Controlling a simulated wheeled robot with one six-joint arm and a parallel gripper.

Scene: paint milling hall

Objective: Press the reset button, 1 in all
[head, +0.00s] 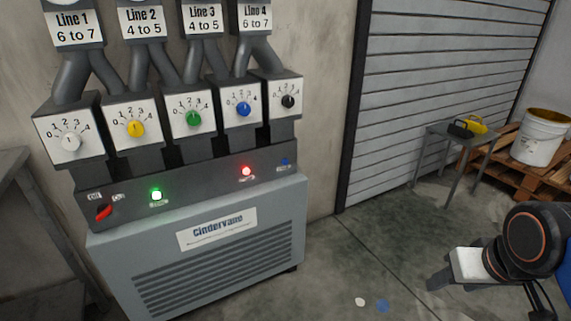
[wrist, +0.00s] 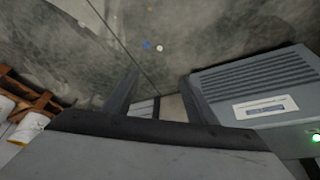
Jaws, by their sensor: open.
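The machine's dark control strip (head: 205,180) carries a small blue button (head: 284,162) at its right end, with a label too small to read; it looks like the reset button. Left of it a red lamp (head: 246,171) is lit, and further left a green lamp (head: 156,195) is lit. A red switch (head: 104,212) sits at the strip's left end. My gripper (head: 437,278) is at the lower right in the head view, well apart from the strip. In the wrist view my gripper (wrist: 159,97) is open and empty, with the machine's grey front (wrist: 255,85) to its right.
Several dial boxes, such as the one with the blue knob (head: 242,108), stand above the strip. A small table (head: 452,134) and a pallet (head: 509,166) with a white bucket (head: 540,138) stand at the right. The floor between machine and table is mostly clear.

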